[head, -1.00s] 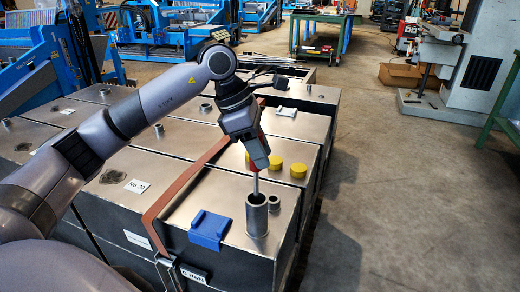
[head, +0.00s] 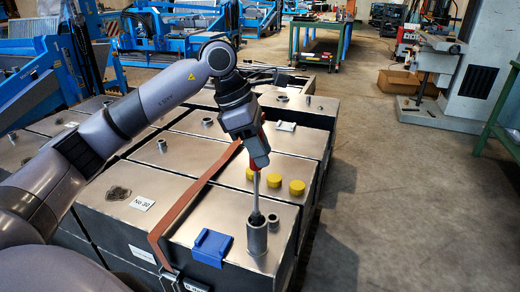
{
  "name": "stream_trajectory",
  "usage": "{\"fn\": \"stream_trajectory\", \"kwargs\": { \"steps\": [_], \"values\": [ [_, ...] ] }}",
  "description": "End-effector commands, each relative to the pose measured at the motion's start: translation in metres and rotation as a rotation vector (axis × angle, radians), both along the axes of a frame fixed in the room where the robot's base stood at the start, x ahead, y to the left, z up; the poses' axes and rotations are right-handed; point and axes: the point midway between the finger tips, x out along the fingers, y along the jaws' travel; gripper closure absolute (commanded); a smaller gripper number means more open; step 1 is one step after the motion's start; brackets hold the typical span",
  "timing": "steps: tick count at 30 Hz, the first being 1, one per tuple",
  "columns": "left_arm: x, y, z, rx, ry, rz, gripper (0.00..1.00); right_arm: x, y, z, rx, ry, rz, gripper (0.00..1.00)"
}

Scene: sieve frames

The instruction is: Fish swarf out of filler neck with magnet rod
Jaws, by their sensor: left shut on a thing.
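My left gripper (head: 258,157) is shut on the magnet rod (head: 256,193), a thin pale shaft pointing down below the fingers. A red part shows at the gripper. The rod stands nearly upright over the filler neck (head: 257,238), a grey metal tube on the front tank. Its lower end is at the neck's mouth, where a dark patch shows. I cannot tell whether that is swarf on the tip or the dark opening, nor whether the tip is still inside. My right gripper is out of view.
A blue block (head: 212,246) lies left of the neck, and a short thin pipe (head: 272,222) stands beside it. Three yellow caps (head: 275,180) sit behind. A brown strap (head: 185,205) crosses the tank top. Open floor (head: 400,200) lies right.

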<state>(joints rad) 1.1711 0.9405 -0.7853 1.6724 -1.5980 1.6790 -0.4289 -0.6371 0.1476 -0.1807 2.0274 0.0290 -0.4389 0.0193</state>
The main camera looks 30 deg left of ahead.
Motion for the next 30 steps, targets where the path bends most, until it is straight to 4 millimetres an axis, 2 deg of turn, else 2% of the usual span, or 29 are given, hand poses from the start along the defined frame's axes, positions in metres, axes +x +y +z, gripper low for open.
{"fn": "stream_trajectory", "kwargs": {
  "steps": [1,30],
  "values": [
    [0.000,0.000,0.009,-0.001,-0.002,0.000,1.00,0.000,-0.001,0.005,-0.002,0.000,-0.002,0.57],
    [0.000,0.000,0.085,-0.001,-0.001,-0.001,1.00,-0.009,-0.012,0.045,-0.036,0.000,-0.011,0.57]
  ]
}}
